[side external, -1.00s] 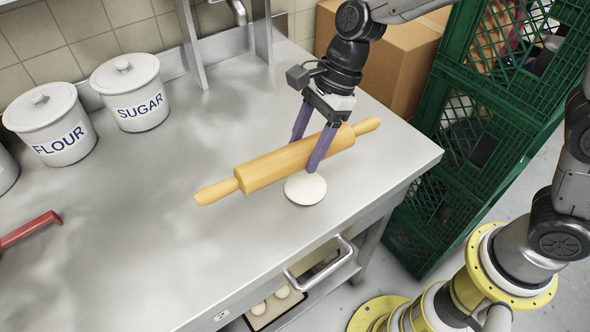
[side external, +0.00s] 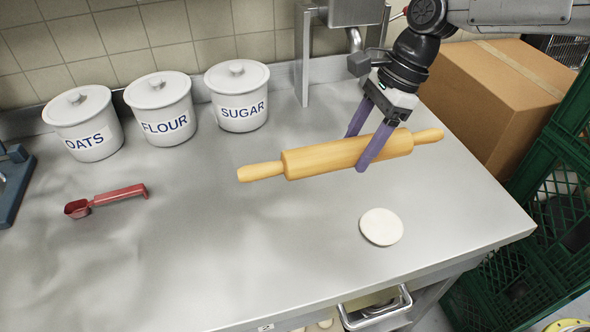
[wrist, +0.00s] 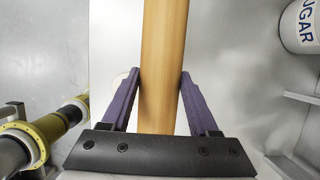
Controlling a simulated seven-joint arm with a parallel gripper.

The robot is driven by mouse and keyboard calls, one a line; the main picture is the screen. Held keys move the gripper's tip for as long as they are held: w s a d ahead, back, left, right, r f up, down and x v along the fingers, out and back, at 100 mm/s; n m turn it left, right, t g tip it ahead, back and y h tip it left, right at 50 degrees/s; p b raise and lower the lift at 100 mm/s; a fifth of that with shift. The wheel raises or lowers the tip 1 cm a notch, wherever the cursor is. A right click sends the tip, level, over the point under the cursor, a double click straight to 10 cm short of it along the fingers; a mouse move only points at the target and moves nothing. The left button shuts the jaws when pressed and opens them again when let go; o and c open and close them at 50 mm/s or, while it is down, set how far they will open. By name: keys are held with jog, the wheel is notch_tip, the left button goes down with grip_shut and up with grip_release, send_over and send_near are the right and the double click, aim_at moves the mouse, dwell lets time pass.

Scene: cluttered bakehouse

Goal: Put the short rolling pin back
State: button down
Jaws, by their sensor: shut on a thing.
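The wooden rolling pin (side external: 345,156) has a pale yellow-brown barrel and a tapered handle at each end. My gripper (side external: 357,150) is shut across the middle of its barrel, with one purple finger on each side. The pin lies roughly level over the steel counter (side external: 290,240); its exact height above the counter is hard to tell.
White canisters for oats (side external: 84,123), flour (side external: 162,107) and sugar (side external: 238,96) stand along the tiled wall. A red scoop (side external: 120,194) lies at left. A cardboard box (side external: 490,95) and green crates (side external: 540,170) stand beyond the right edge. The middle counter is clear.

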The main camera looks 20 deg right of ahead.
jog(key=w+a+f, duration=0.2)
jog(key=w+f, duration=0.1)
jog(key=w+a+f, duration=0.2)
jog(key=w+f, duration=0.1)
jog(key=w, duration=0.1)
jog(key=w+a+f, duration=0.3)
jog(key=shift+w, duration=0.35)
jog(key=shift+w+f, duration=0.15)
jog(key=shift+f, duration=1.5)
jog(key=shift+f, duration=0.1)
jog(key=shift+c, duration=0.7)
grip_release()
jog(key=shift+f, duration=0.15)
jog(key=v, duration=1.2)
